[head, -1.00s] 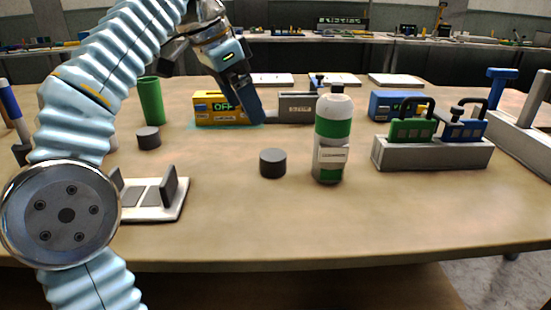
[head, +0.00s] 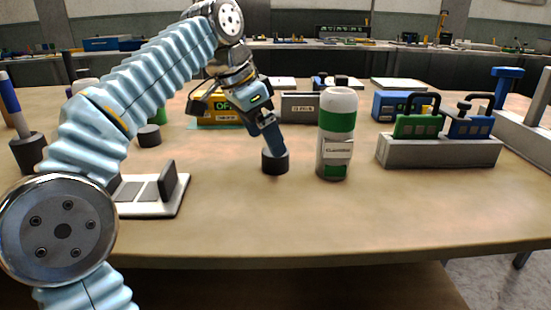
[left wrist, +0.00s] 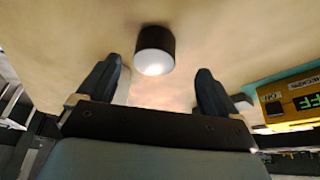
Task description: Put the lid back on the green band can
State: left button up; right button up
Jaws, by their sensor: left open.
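The green band can (head: 336,145) is a white upright can with a green band, a label and a rounded white top, right of centre on the table. A short dark cylinder, likely its lid (head: 275,166), stands left of it. My left gripper (head: 272,148) points down at this dark cylinder, its fingers overlapping the top in the head view. In the left wrist view the dark cylinder (left wrist: 154,45) lies ahead, between the lines of the two open fingers (left wrist: 155,76), with no contact visible. My right gripper is out of view.
A second dark cylinder (head: 149,136) stands farther left. A yellow device (head: 215,105) reading OFF is behind my gripper. A white stand (head: 150,208) is at the front left. A grey block with padlocks (head: 440,152) stands right of the can. The front middle is clear.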

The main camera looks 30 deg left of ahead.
pick_arm(q)
jog(key=x, duration=0.2)
jog(key=b+x, duration=0.1)
jog(key=x, duration=0.1)
jog(key=shift+d+r, duration=0.1)
jog(key=shift+d, duration=0.3)
jog(key=shift+w+d+f, duration=0.15)
jog(key=shift+f, duration=0.35)
jog(key=c, duration=1.1)
jog(key=shift+r, duration=0.15)
